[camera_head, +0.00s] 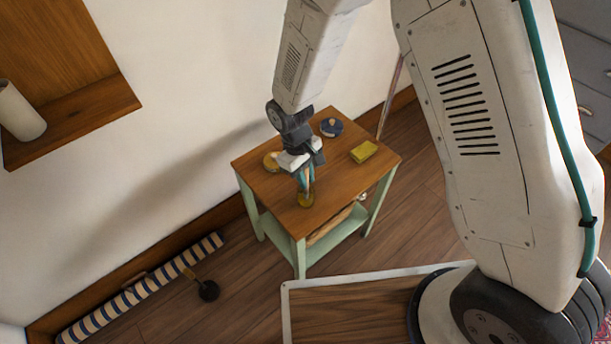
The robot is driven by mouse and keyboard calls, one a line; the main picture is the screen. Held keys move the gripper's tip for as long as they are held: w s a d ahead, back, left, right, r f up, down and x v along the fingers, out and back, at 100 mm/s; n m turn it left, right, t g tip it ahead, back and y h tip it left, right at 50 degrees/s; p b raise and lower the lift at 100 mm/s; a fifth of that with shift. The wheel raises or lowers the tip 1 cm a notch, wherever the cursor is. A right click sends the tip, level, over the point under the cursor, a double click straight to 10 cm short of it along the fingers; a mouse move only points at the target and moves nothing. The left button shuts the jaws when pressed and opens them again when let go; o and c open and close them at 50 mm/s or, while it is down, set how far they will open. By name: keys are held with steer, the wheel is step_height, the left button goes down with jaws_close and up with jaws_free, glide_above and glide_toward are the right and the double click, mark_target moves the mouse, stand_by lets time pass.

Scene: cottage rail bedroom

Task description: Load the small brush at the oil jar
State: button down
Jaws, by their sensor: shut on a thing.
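My gripper (304,176) points down over the small wooden-topped table (255,182). It is shut on the small brush (308,183), of which only a short, thin, light-coloured part shows between the teal fingers. The amber oil jar (305,200) stands near the table's front edge, directly under the gripper. The brush's lower end is at the jar's mouth in this view. I cannot tell whether the bristles are inside the jar or just above it.
A yellow sponge-like block (363,151), a dark blue round thing (331,127) and a tan round thing (271,161) are on the tabletop. A pale green lower shelf (345,229) holds something. A striped roll (140,290) and a black-ended object (208,290) lie on the floor.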

mark_target(308, 168)
stand_by(0.4)
steer(key=shift+s+d+v, duration=0.2)
steer(key=shift+v, duration=0.95)
steer(key=shift+s+d+v, duration=0.15)
steer(key=shift+s+v, duration=0.05)
steer(key=shift+v, duration=0.9)
steer(key=shift+s+d+v, duration=0.2)
steer(key=shift+v, duration=0.95)
steer(key=shift+r, duration=0.3)
